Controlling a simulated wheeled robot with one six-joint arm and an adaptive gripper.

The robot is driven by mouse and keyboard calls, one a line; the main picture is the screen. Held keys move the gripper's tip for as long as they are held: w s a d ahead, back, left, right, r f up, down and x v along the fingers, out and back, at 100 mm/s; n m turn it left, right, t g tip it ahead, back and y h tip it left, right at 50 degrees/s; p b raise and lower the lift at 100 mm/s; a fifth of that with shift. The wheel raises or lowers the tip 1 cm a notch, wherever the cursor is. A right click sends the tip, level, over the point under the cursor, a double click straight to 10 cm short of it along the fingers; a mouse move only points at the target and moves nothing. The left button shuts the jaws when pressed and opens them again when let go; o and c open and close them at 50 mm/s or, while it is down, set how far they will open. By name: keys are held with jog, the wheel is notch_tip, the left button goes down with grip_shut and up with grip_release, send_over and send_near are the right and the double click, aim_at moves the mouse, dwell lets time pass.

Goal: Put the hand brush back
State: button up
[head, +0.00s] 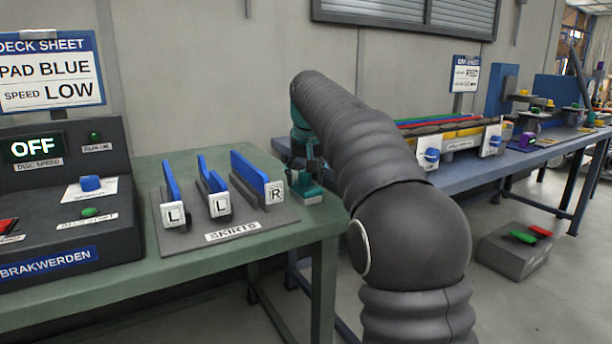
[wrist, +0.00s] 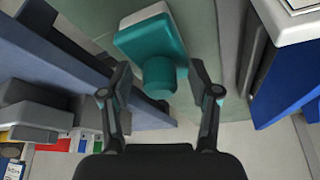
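The hand brush appears to be the teal block with a round knob (wrist: 158,75) and a pale underside in the wrist view. In the head view its teal body (head: 309,191) rests on the green table's right end, right of the skirts board. My gripper (wrist: 160,72) points down at it with its two fingers apart, one on each side of the knob. A gap shows between each finger and the knob. In the head view my gripper (head: 305,166) is small and partly hidden by my arm, just above the brush.
The skirts board (head: 232,240) with blue-topped L, L and R pieces lies left of the brush. The control box (head: 65,215) reads OFF, under a deck sheet sign (head: 50,70). A blue bench (head: 450,172) stands at right. A grey box with pedals (head: 510,255) is on the floor.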

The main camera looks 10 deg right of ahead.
jog(key=v, duration=1.2)
jog(key=s+f, duration=0.4)
jog(key=s, duration=0.4)
jog(key=s+f, duration=0.3)
jog(key=s, duration=0.6)
jog(key=s+f+t, duration=0.1)
jog(key=s+f, duration=1.7)
jog(key=f, duration=0.2)
jog(key=shift+s+d+f+n, duration=0.2)
jog(key=shift+d+f+n, duration=0.05)
jog(key=shift+d+n, duration=0.15)
